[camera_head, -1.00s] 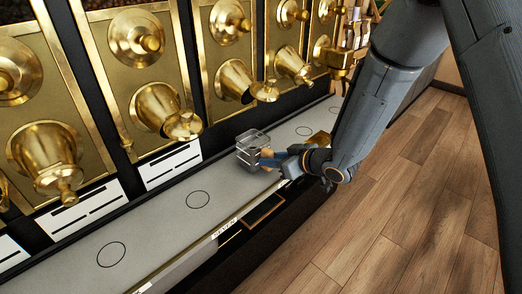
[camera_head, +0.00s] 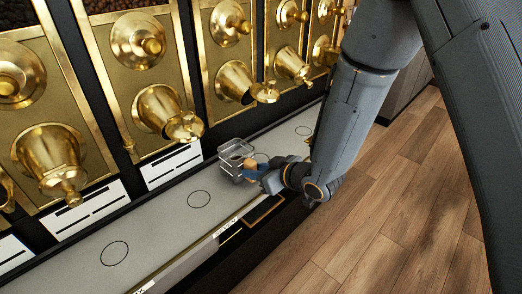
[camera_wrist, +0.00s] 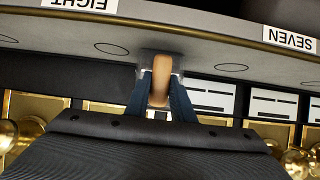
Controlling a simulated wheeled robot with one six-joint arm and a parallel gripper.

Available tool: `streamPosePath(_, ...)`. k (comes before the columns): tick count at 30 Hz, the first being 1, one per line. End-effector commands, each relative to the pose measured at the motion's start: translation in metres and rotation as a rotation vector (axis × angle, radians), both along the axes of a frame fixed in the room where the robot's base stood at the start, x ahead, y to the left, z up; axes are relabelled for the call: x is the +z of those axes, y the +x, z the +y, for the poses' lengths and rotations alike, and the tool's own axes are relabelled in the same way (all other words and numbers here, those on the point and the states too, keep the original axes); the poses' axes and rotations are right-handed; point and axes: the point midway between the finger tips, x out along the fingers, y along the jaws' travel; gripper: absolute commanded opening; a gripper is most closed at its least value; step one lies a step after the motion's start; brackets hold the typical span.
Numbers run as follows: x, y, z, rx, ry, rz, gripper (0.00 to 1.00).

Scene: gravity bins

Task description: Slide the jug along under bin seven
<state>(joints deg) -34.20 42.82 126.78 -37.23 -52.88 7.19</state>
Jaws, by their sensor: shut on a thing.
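The jug (camera_head: 233,152) is a clear, square-sided vessel with a tan handle, standing upright on the grey shelf as far as I can tell. My gripper (camera_head: 256,171) is shut on its handle from the front side. In the wrist view the handle (camera_wrist: 161,82) sits between the two dark fingers, and most of the jug is hidden. The SEVEN label (camera_head: 227,229) is on the shelf's front edge, left of the jug; it also shows in the wrist view (camera_wrist: 290,39). The brass spout (camera_head: 172,112) behind that label appears to be bin seven's. The jug is right of it.
The grey shelf (camera_head: 155,222) has ring marks; one ring (camera_head: 198,200) lies clear, left of the jug. Brass spouts overhang the shelf's back, one (camera_head: 240,82) behind the jug. The EIGHT label (camera_wrist: 85,4) is in the wrist view. Wooden floor lies right.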

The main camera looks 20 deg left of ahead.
Motion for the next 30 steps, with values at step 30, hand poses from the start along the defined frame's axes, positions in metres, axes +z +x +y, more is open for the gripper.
streamPosePath(30, 0.0, -0.039, 0.016, 0.002, -0.001, 0.0, 0.0)
